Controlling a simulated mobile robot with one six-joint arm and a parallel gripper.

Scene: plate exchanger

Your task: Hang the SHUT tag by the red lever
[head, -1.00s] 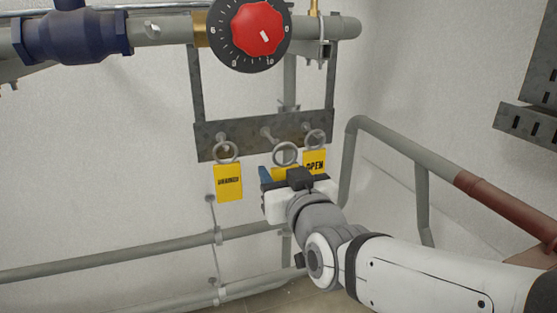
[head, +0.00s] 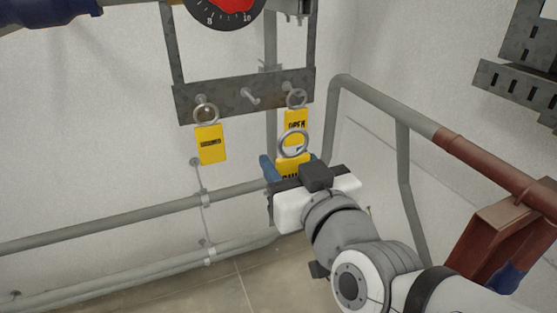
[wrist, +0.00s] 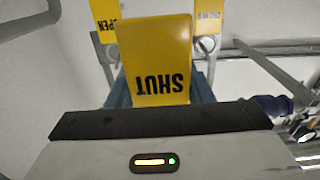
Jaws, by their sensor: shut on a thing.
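The yellow SHUT tag (wrist: 155,55) is between my gripper's blue fingers in the wrist view, its lettering upside down there. In the head view my gripper (head: 288,166) is shut on this tag (head: 291,169), with its metal ring (head: 293,143) standing above the fingers. The tag is off the rack, in front of and below it, and its lower part is hidden by my gripper. The middle peg (head: 250,96) of the rack is bare. I cannot make out a red lever in either view.
The metal rack (head: 220,98) holds the OPEN tag (head: 296,122) on its right peg and another yellow tag (head: 210,145) on its left. A red dial (head: 228,6) is above. A grey and red-brown pipe (head: 460,145) runs along the right. Grey pipes (head: 100,226) cross the wall below.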

